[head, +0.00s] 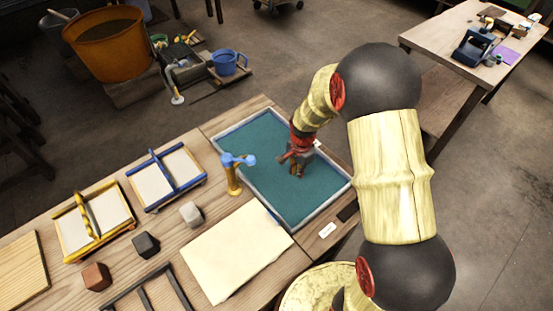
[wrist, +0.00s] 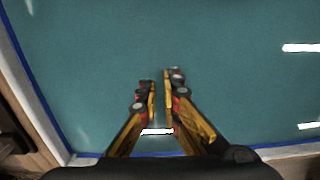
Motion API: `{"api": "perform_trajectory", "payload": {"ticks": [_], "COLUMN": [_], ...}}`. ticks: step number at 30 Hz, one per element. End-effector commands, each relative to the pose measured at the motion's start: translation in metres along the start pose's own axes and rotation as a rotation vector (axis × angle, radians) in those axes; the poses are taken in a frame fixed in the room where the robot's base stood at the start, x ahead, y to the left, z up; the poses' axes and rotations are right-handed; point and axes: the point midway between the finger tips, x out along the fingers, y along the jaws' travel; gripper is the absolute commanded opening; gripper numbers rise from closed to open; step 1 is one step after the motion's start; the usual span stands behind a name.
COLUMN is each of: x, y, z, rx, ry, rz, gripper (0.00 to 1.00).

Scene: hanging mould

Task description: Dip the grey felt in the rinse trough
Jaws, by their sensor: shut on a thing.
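The rinse trough (head: 228,131) is a pale-walled rectangular basin with a blue inner edge, full of teal water, set in the table. Its water also fills most of the wrist view (wrist: 90,50). My gripper (head: 297,172) points down over the right part of the trough, well inside its walls. In the wrist view my gripper's fingers (wrist: 160,85) are close together with a narrow gap. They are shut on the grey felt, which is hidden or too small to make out. I cannot tell how deep the fingertips are.
A yellow post with a blue top (head: 233,175) stands at the trough's left edge. A cream sheet (head: 236,251) lies in front. Blue (head: 168,180) and yellow (head: 92,220) framed moulds and light grey (head: 191,213), dark (head: 146,244) and brown (head: 97,276) blocks lie left.

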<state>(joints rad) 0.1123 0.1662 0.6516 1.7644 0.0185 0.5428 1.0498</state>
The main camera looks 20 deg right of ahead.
Motion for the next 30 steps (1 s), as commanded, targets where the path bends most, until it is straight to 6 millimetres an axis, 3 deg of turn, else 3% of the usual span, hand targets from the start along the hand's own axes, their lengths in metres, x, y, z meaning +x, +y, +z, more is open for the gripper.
{"api": "perform_trajectory", "payload": {"ticks": [6, 14, 30], "x": [-0.001, 0.000, 0.000], "y": [0.011, 0.011, -0.018], "z": [0.000, 0.000, 0.000], "rx": [0.001, 0.000, 0.000], "ry": [0.001, 0.001, 0.001], "rz": [-0.001, -0.001, -0.002], "gripper": [0.00, 0.00, 0.00]}}
